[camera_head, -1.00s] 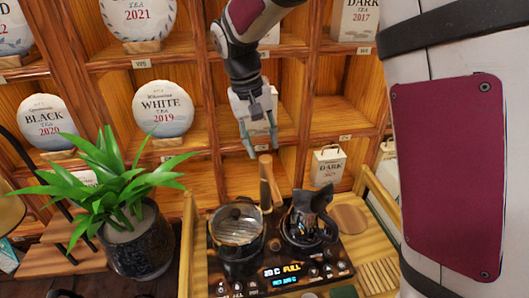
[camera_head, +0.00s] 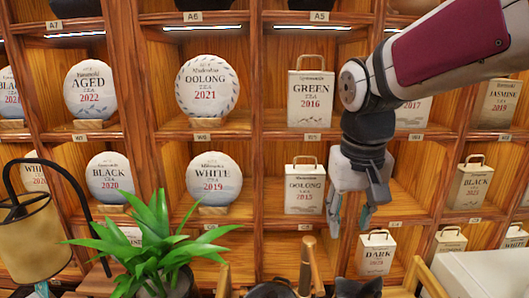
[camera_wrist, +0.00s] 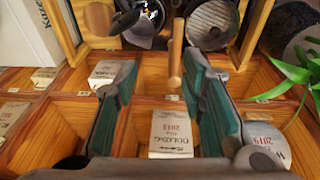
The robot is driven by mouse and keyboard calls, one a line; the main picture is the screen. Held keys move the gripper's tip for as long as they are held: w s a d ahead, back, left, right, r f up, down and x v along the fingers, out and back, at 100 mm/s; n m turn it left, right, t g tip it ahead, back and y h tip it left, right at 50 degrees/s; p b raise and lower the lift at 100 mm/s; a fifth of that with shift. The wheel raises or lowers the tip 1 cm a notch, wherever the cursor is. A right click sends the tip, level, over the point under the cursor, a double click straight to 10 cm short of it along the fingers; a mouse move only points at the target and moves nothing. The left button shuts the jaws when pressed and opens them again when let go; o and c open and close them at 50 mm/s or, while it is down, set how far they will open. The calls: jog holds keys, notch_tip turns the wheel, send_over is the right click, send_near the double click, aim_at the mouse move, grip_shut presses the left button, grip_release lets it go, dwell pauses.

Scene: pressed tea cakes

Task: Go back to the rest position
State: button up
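My gripper (camera_head: 350,212) hangs at the right of centre in the head view, in front of the shelf and pointing down. It is empty. In the wrist view my gripper (camera_wrist: 165,105) shows two teal-padded fingers spread wide apart. A white Oolong tea package (camera_head: 305,188) stands in a shelf compartment just left of my gripper; the same package shows between the fingers in the wrist view (camera_wrist: 171,133), beyond them. My upper arm link crosses the upper right of the head view.
A shelf (camera_head: 262,150) holds round tea cakes and boxed packages. A potted plant (camera_head: 155,245) stands lower left, near a lamp (camera_head: 32,240). Below my gripper is a Dark tea package (camera_head: 375,253). The wrist view shows a wooden handle (camera_wrist: 176,55) and a pot (camera_wrist: 212,22).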

jog(key=s+d+t, duration=0.1)
jog(key=s+d, duration=0.1)
jog(key=s, duration=0.5)
jog(key=s+d+t, duration=0.1)
jog(key=s+t, duration=0.1)
jog(key=s, duration=0.6)
jog(key=shift+d+r+t+y, duration=0.3)
jog(key=shift+d+r+y, duration=0.05)
jog(key=shift+r+y, duration=0.1)
jog(key=shift+s, duration=0.1)
dwell(0.6)
